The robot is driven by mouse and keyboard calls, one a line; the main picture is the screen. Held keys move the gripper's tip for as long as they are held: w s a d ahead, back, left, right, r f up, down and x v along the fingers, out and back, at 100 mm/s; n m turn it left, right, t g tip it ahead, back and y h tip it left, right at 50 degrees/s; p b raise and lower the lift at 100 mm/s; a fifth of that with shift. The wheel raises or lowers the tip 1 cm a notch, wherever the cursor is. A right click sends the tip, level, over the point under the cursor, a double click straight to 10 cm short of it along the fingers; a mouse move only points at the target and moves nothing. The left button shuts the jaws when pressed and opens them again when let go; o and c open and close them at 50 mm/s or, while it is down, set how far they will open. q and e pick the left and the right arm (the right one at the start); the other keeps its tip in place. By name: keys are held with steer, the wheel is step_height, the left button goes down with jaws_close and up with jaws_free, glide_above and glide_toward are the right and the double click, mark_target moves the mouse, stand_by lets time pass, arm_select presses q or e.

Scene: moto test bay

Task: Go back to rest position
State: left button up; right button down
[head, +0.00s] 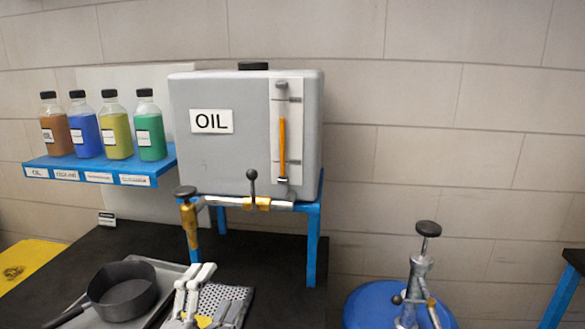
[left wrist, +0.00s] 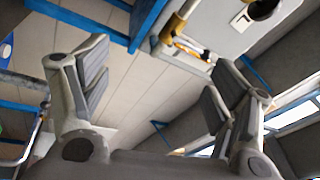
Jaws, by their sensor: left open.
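My left gripper (head: 203,292) shows at the bottom of the head view, in front of the oil tank stand and over the black bench. Its grey fingers are apart with nothing between them. In the left wrist view the left gripper (left wrist: 163,75) is also open, its two fingers wide apart and empty. My right gripper is in neither view.
A grey oil tank (head: 235,160) stands on a blue frame with a brass tap (head: 188,215). A black pan (head: 122,290) lies on a tray beside the left gripper. Several bottles stand on a blue shelf (head: 100,177). A blue drum (head: 365,305) with a pump is at right.

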arm_select(q)
steer(key=s+a+f+n+g+y, duration=0.35)
steer(key=s+f+n, duration=0.2)
steer(key=f, duration=0.45)
steer(key=s+a+f+n+g+y, duration=0.35)
steer(key=f+n+g, duration=0.2)
steer(key=f, duration=0.45)
steer(key=s+f+n+g+h, duration=0.1)
steer(key=s+f+n+g, duration=0.25)
steer(key=s, duration=0.55)
steer(key=s+f+n+g, duration=0.2)
steer(key=s+f+g, duration=0.25)
steer(key=s, duration=0.45)
steer(key=s+f+x, duration=0.1)
steer(key=s+x, duration=0.2)
steer(key=x, duration=0.9)
steer(key=s+x, duration=0.2)
steer(key=x, duration=1)
steer(key=s+a+f+m+g, duration=0.1)
steer(key=s+a+f, duration=0.1)
steer(key=s+f, duration=1.6)
steer(key=shift+a+f+g, duration=0.3)
steer(key=shift+a+f, duration=0.05)
steer(key=shift+a, duration=0.05)
